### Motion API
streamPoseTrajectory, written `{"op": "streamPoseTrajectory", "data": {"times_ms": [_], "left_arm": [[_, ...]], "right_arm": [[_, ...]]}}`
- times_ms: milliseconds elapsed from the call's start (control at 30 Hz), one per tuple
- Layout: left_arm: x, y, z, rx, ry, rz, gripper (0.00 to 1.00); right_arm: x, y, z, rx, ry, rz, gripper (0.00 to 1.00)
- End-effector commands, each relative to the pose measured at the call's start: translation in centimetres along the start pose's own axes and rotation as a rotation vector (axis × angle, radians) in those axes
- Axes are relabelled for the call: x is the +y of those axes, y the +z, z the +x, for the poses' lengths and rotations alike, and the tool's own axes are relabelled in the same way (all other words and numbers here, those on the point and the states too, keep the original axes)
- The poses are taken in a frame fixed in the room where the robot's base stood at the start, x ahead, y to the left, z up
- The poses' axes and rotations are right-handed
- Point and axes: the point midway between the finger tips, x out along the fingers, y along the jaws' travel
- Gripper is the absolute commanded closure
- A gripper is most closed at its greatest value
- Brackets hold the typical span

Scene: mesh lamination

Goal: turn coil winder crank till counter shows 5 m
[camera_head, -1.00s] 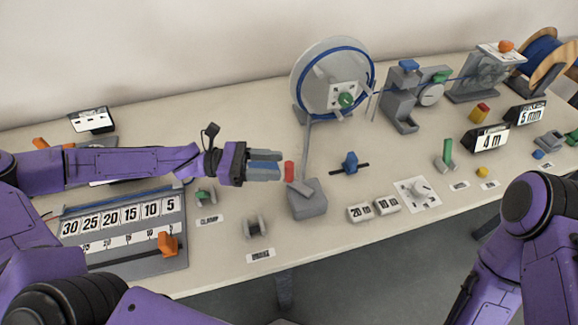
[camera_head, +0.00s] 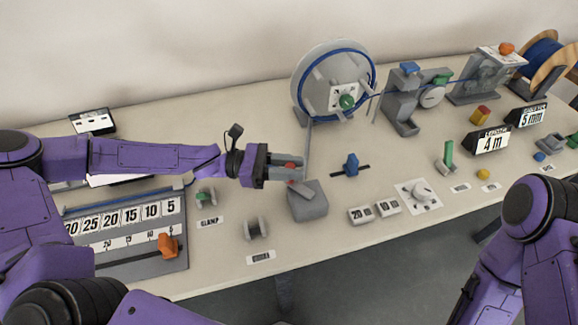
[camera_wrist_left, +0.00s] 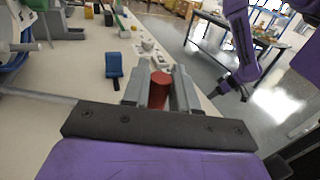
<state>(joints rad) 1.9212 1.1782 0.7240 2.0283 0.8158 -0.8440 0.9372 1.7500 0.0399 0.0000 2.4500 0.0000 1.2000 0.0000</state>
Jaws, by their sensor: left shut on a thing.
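The coil winder has a grey disc (camera_head: 322,62) with blue cable around it and a green knob (camera_head: 347,102) at its centre. Its grey crank box (camera_head: 309,202) stands below on the table. The red crank handle (camera_head: 291,165) stands up at the end of the crank arm. My left gripper (camera_head: 297,173) is shut on this handle. In the left wrist view the red handle (camera_wrist_left: 159,90) is between the two grey fingers. The length counter (camera_head: 490,142) reads 4 m. My right arm is at the right; a dark end of it (camera_wrist_left: 222,89) shows small in the left wrist view.
A blue clamp (camera_head: 350,163) stands right of the crank box, with 20 and 10 blocks (camera_head: 374,211) and a white dial plate (camera_head: 419,195) in front. A scale board (camera_head: 130,232) lies left. The cable guide (camera_head: 401,110) and the cable reel (camera_head: 545,55) are behind right.

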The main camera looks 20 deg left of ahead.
Motion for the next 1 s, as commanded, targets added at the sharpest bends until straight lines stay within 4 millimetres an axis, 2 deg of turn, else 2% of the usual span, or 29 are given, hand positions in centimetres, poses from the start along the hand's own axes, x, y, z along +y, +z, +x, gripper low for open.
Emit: {"op": "streamPoseTrajectory", "data": {"times_ms": [600, 1000], "left_arm": [[1.6, -0.3, 1.6, 0.003, -0.400, 0.003, 1.00], [1.9, -0.1, 2.3, 0.001, -0.582, 0.000, 1.00]], "right_arm": [[-0.2, 1.1, 2.8, 0.000, 0.000, 0.000, 0.52], [-0.3, 1.4, 3.5, 0.000, 0.000, 0.000, 0.52]]}}
